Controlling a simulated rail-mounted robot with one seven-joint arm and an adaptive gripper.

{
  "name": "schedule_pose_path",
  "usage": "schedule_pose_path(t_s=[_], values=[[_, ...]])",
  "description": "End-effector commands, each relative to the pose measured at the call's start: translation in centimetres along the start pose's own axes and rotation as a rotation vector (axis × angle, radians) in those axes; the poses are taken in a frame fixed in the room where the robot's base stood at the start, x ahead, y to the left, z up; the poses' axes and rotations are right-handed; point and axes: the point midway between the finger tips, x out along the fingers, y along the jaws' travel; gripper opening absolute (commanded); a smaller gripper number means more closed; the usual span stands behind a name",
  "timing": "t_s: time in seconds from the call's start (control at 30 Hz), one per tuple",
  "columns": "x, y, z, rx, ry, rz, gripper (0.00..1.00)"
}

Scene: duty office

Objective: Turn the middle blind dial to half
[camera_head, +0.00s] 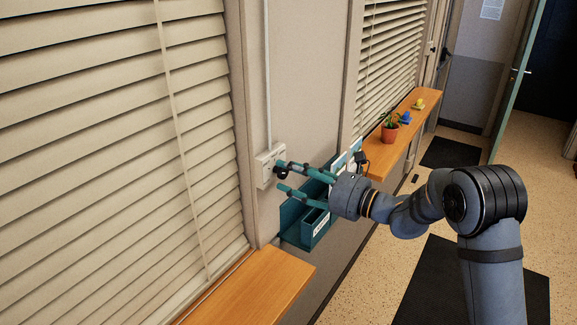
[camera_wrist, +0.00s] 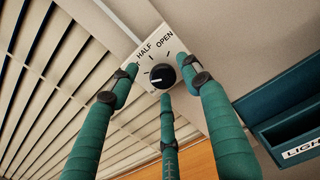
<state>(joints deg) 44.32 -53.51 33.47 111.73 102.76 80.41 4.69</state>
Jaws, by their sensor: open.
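The blind dial (camera_wrist: 162,76) is a round black knob with a white pointer line on a white plate (camera_wrist: 150,48) marked HALF and OPEN. The pointer aims left and slightly down in the wrist view, below the word HALF. Part of the plate's left side is hidden by a finger. In the head view the plate (camera_head: 266,166) is on the wall strip beside the left blind. My gripper (camera_wrist: 160,82) has three teal fingers, spread open around the knob; I cannot tell whether they touch it. In the head view my gripper (camera_head: 281,177) is at the plate.
A teal wall holder (camera_head: 298,222) with a label sits just below and right of the plate. Slatted blinds (camera_head: 100,130) are on the left. A wooden sill (camera_head: 255,290) juts out below; another ledge (camera_head: 400,138) carries a potted plant (camera_head: 390,128) and cups.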

Motion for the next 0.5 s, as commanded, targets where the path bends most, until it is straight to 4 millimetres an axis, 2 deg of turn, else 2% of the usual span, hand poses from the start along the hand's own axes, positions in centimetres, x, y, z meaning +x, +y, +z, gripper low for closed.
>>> schedule_pose_path(t_s=[0.17, 0.43, 0.5], values=[[1.12, -0.02, 0.05, 0.001, 0.000, -0.001, 0.48], [1.18, -0.02, -0.07, 0.000, 0.000, -0.001, 0.48], [1.17, -0.01, -0.07, 0.000, 0.000, -0.001, 0.44]])
